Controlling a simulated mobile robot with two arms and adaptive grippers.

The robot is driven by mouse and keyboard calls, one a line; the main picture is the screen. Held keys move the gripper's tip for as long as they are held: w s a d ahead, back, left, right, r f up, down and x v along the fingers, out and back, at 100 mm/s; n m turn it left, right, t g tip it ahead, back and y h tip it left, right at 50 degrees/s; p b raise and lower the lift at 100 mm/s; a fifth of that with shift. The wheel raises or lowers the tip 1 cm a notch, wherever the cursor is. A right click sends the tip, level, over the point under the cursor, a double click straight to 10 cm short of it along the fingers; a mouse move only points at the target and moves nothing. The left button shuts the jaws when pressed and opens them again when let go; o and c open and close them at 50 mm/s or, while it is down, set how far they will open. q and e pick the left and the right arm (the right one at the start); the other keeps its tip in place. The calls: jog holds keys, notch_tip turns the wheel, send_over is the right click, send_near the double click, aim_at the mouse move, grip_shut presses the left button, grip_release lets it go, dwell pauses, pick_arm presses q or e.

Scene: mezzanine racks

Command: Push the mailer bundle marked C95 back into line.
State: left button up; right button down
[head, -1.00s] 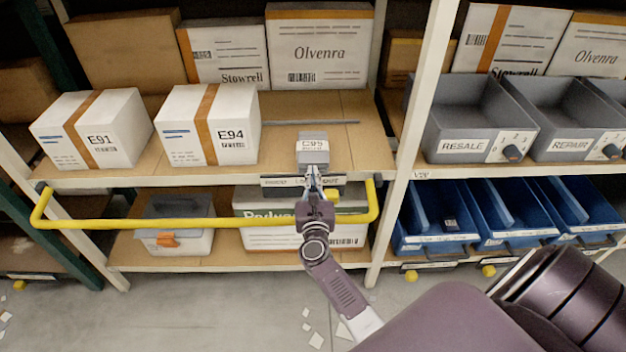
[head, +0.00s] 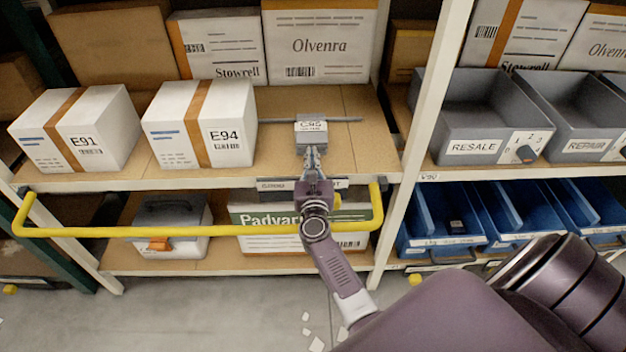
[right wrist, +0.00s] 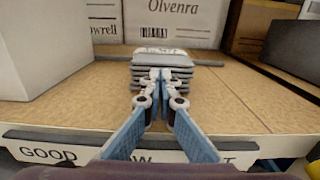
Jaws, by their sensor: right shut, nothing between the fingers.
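The mailer bundle marked C95 (head: 311,132) is a stack of grey mailers with a white label on top, upright on the upper shelf. It also shows in the right wrist view (right wrist: 162,64). A thin grey strip (head: 346,119) runs across the shelf at the bundle's far side; I cannot tell whether they touch. My right gripper (head: 312,151) is shut and empty, its fingertips at the bundle's front face. In the right wrist view the closed fingertips (right wrist: 160,75) appear against the stack and hide part of it. My left gripper is not in view.
White boxes E91 (head: 75,130) and E94 (head: 201,122) stand left of the bundle. A larger Olvenra box (head: 318,48) stands behind. A yellow rail (head: 120,232) crosses below the shelf edge. A white post (head: 428,110) stands right. Bare shelf lies right of the bundle.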

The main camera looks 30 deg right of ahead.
jog(key=shift+s+a, duration=0.15)
jog(key=v, duration=1)
jog(key=a+r+n+t+y, duration=0.35)
jog(key=a+n+y, duration=0.65)
jog(key=a+n, duration=0.45)
jog(key=s+a+f+n+g+y, duration=0.6)
jog(key=s+n, duration=0.3)
jog(key=n, duration=0.9)
jog(key=s+d+f+n+g+h, duration=0.35)
jog(key=s+n+g, duration=0.2)
jog(key=s, duration=0.35)
jog(key=s+d+f+n+g+h, duration=0.35)
jog(key=s+n, duration=0.25)
jog(key=s, duration=0.3)
notch_tip(320, 180, down, 26)
jog(key=s+g, duration=0.2)
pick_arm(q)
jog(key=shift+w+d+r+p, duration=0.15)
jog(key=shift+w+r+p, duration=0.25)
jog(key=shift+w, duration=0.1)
pick_arm(e)
jog(key=s+d+f, duration=0.1)
jog(key=s+f, duration=0.6)
jog(key=s, duration=0.1)
jog(key=s+d+f, duration=0.2)
jog(key=s+f, duration=0.6)
jog(key=s, duration=0.1)
jog(key=shift+d+n+g+y, duration=0.3)
jog(key=shift+n+g, duration=0.05)
jog(key=shift+n, duration=0.05)
